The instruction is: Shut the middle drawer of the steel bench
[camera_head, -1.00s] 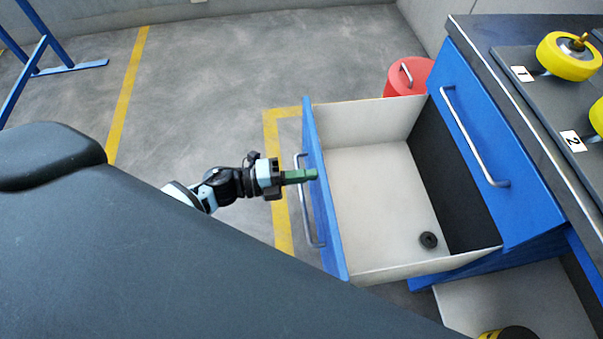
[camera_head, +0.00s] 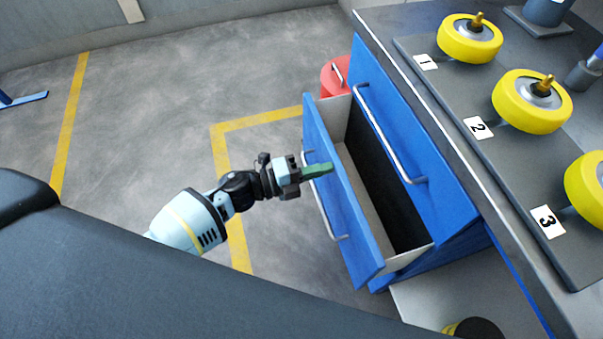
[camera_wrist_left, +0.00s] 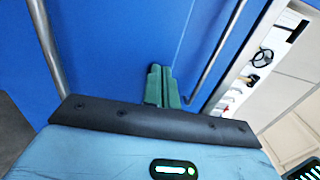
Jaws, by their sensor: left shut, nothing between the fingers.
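The middle drawer (camera_head: 335,190) of the steel bench has a blue front with a steel bar handle. It is partly open, with a gap showing its pale inside behind the front. The upper drawer (camera_head: 400,140) is shut above it. My left gripper (camera_head: 318,171) is shut and empty, its green fingertips at the top part of the middle drawer's front, near the handle. In the left wrist view the green fingers (camera_wrist_left: 160,86) point at a blue face, and a steel bar runs on each side. Contact is hard to tell. My right gripper is not in view.
The bench top (camera_head: 385,30) carries a dark numbered board (camera_head: 450,95) with yellow wheels (camera_head: 532,101). A red container (camera_head: 330,80) stands on the floor behind the drawer. A yellow-and-black object (camera_head: 473,328) sits on the lower shelf.

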